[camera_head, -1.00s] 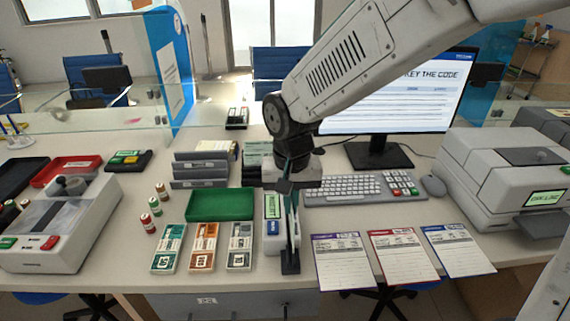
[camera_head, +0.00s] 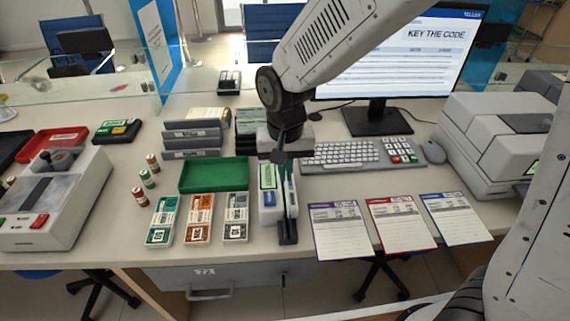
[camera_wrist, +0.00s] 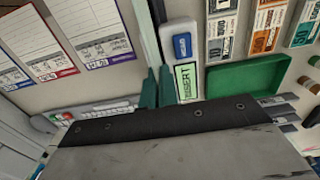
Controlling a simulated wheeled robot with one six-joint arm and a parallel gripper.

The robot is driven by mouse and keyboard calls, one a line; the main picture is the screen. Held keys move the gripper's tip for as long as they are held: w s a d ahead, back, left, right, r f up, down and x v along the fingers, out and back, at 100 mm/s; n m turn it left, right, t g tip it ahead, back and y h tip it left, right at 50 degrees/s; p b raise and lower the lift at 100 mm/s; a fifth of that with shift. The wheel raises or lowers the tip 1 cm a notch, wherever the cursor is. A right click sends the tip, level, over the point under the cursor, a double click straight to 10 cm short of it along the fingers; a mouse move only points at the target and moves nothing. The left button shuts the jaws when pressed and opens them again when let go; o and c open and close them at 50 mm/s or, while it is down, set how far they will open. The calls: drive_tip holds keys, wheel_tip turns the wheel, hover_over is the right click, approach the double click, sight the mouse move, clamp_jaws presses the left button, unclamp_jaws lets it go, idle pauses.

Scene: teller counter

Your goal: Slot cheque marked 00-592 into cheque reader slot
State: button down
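Three cheque-like slips lie flat in a row on the counter: one with a purple edge (camera_head: 341,231), one with a red edge (camera_head: 401,223) and one with a blue edge (camera_head: 456,217). Their numbers are too small to read. In the wrist view the purple-edged slip (camera_wrist: 98,30) is the nearest to my gripper. The cheque reader (camera_head: 269,211) stands left of the slips, with a green "INSERT" screen (camera_wrist: 186,82) and a dark slot rail (camera_head: 287,232). My gripper (camera_wrist: 157,72) hangs over the reader, its teal fingers slightly apart with no slip visible between them.
A keyboard (camera_head: 345,157) and monitor (camera_head: 400,60) stand behind the slips, a large grey machine (camera_head: 485,135) at right. A green tray (camera_head: 214,174), banknote bundles (camera_head: 200,220) and small coin rolls (camera_head: 139,197) lie left of the reader. A drawer (camera_head: 225,275) is below the counter.

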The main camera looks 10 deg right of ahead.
drive_tip(key=shift+f, duration=3.1)
drive_tip(key=c, duration=1.6)
unclamp_jaws()
drive_tip(key=shift+r, duration=3.45)
